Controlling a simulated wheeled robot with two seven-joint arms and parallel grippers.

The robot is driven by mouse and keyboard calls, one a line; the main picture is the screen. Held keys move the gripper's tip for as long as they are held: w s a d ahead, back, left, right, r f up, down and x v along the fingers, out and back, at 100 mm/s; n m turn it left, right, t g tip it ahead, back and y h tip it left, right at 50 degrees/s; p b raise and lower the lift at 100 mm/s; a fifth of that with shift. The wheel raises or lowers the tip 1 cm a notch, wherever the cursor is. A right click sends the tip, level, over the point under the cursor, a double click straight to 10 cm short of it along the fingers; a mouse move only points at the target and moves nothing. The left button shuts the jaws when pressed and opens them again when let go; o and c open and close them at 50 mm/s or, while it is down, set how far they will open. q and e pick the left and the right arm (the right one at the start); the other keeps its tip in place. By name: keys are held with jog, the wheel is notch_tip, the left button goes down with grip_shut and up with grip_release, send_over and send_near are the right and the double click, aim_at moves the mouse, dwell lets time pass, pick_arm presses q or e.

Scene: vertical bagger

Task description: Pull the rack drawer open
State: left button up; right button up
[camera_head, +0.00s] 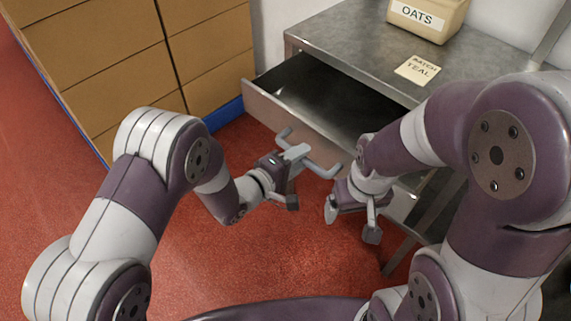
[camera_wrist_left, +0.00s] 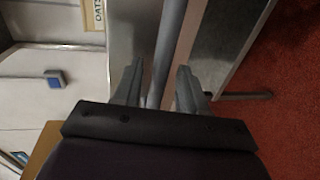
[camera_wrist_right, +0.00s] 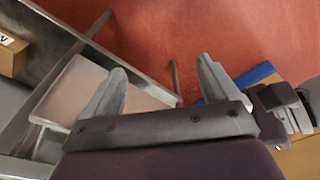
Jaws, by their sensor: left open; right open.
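The rack drawer (camera_head: 262,103) is a metal drawer under the grey worktop, and it stands partly pulled out, with its dark inside showing. Its grey bar handle (camera_head: 325,170) is on the front. My left gripper (camera_head: 291,178) is open at the handle. In the left wrist view the handle bar (camera_wrist_left: 170,45) runs between the two spread fingers (camera_wrist_left: 158,88); I cannot tell whether they touch it. My right gripper (camera_head: 350,222) is open and empty, below and right of the handle. The right wrist view shows its spread fingers (camera_wrist_right: 160,90) with nothing between them.
A tub labelled OATS (camera_head: 428,18) and a paper note (camera_head: 417,70) are on the worktop (camera_head: 345,40). Stacked cardboard boxes (camera_head: 90,60) on a blue base stand at the left. Red floor (camera_head: 235,265) lies clear in front of the drawer.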

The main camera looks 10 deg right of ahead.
pick_arm(q)
jog(key=v, duration=1.1)
jog(key=shift+p, duration=0.45)
jog(key=shift+s+a+f, duration=0.1)
jog(key=a+f+m+g+y, duration=0.2)
jog(key=a+f+m+y, duration=0.15)
jog(key=f, duration=0.25)
jog(key=s+a+f+m+g+y, duration=0.1)
jog(key=s+a+m+g+y, duration=0.4)
jog(key=a+y, duration=0.5)
jog(key=s+a+r+g+h, duration=0.1)
jog(key=s+a+r+g, duration=0.1)
jog(key=s+a+r, duration=0.3)
notch_tip(320, 180, up, 15)
jog(key=p, duration=1.2)
jog(key=shift+w+a+n+t, duration=0.35)
jog(key=shift+w+a+t, duration=0.05)
jog(key=shift+w+a, duration=0.1)
